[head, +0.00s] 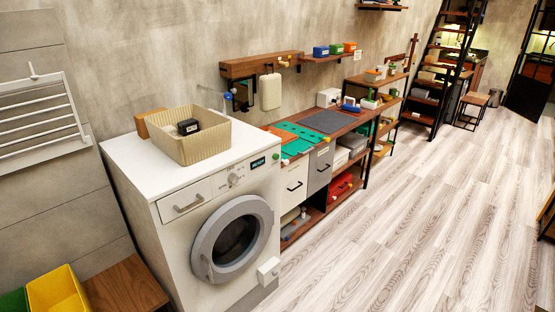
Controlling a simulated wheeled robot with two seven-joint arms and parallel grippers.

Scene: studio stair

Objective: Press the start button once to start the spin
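The white washing machine (175,233) stands at the left, its front turned toward the lower right. On the right end of its control panel is a small green button (276,157), beside a dark display (258,163) with lit characters too small to read. A round knob (233,180) sits left of the display, and the detergent drawer (187,202) is farther left. The round grey door (235,238) looks closed, with dark glass. Neither of my grippers shows in this view.
A beige basket (204,137) holding a dark object (187,127) stands on the machine. A workbench (345,125) with green mats continues to the right. A yellow bin (55,290) and a wooden surface (125,286) are lower left. The wooden floor (420,210) to the right is clear.

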